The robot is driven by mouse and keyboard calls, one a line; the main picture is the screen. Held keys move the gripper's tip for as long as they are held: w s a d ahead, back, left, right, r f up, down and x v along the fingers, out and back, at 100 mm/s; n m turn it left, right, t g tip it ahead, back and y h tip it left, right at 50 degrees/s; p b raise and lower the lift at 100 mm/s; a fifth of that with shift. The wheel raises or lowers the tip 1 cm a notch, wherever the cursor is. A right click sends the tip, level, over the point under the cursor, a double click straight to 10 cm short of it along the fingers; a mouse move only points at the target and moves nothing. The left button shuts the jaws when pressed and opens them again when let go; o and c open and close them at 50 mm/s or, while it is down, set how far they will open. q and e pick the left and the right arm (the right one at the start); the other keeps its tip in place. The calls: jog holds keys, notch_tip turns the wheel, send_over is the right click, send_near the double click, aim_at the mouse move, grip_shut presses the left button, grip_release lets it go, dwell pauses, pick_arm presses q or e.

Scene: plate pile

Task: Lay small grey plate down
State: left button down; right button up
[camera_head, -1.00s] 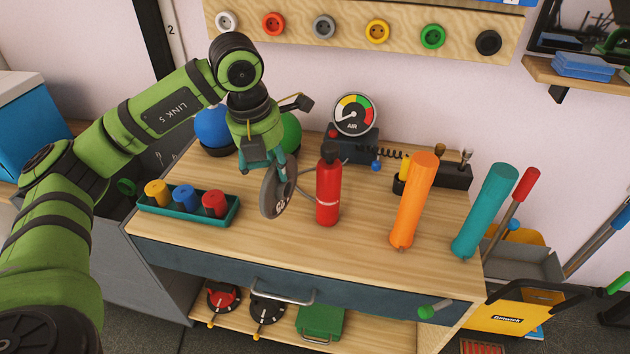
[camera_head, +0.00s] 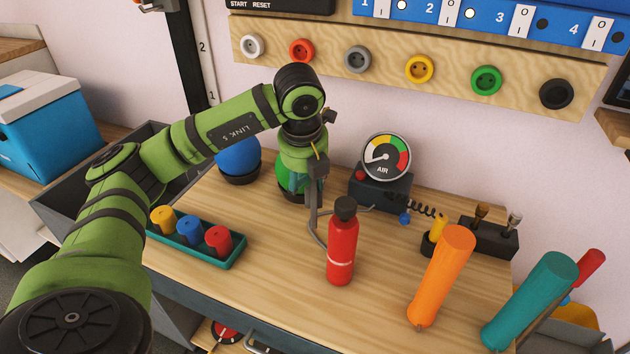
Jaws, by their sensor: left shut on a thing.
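My left gripper (camera_head: 302,184) hangs above the back middle of the wooden worktop, left of the red bottle. It is shut on the small grey plate (camera_head: 314,200), which now shows only as a thin, upright, nearly edge-on grey strip. I cannot tell whether its lower edge touches the worktop. A green ball is partly hidden behind the gripper. My right gripper is out of view.
The red bottle (camera_head: 342,245) stands close to the right of the plate. A teal tray (camera_head: 222,262) with coloured knobs lies at left. An air gauge (camera_head: 386,157) stands behind. Orange (camera_head: 441,275) and teal (camera_head: 530,302) cylinders are at right. The front middle worktop is clear.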

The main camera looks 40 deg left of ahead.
aim_at(307, 197)
pick_arm(q)
jog(key=shift+s+d+b+x, duration=0.1)
jog(key=shift+s+x, duration=0.05)
jog(key=shift+x, duration=0.75)
jog(key=shift+s+d+b+x, duration=0.1)
jog(key=shift+x, duration=0.85)
jog(key=shift+s+d+b+x, duration=0.1)
jog(key=shift+s+x, duration=0.05)
jog(key=shift+x, duration=0.75)
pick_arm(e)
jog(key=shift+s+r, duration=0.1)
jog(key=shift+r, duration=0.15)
pick_arm(q)
jog(key=shift+f, duration=0.2)
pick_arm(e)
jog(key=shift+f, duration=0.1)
pick_arm(q)
jog(key=c, duration=0.6)
grip_release()
jog(key=shift+s, duration=0.1)
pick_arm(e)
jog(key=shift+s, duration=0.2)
